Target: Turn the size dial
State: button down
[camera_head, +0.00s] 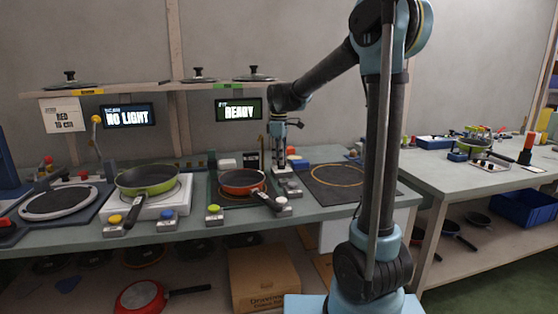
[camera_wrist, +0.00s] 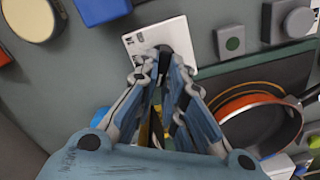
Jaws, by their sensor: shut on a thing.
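The size dial shows in the wrist view as a white plate (camera_wrist: 138,42) with dark printed marks and a dark knob (camera_wrist: 166,47) at my fingertips. My gripper (camera_wrist: 165,62) points down at it, its fingers closed on the knob, which they partly hide. In the head view my gripper (camera_head: 279,163) reaches down to the counter, right of the orange pan (camera_head: 243,182). The dial's setting cannot be read.
The orange pan also shows in the wrist view (camera_wrist: 262,122), close to my gripper. A green pan (camera_head: 147,179) sits further left. The "READY" screen (camera_head: 238,110) and "NO LIGHT" screen (camera_head: 128,116) hang behind. A dark mat (camera_head: 325,192) with an orange ring lies right, empty.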

jog(key=shift+w+d, duration=0.1)
jog(key=shift+w, duration=0.05)
jog(key=c, duration=1.7)
grip_release()
notch_tip(320, 180, up, 12)
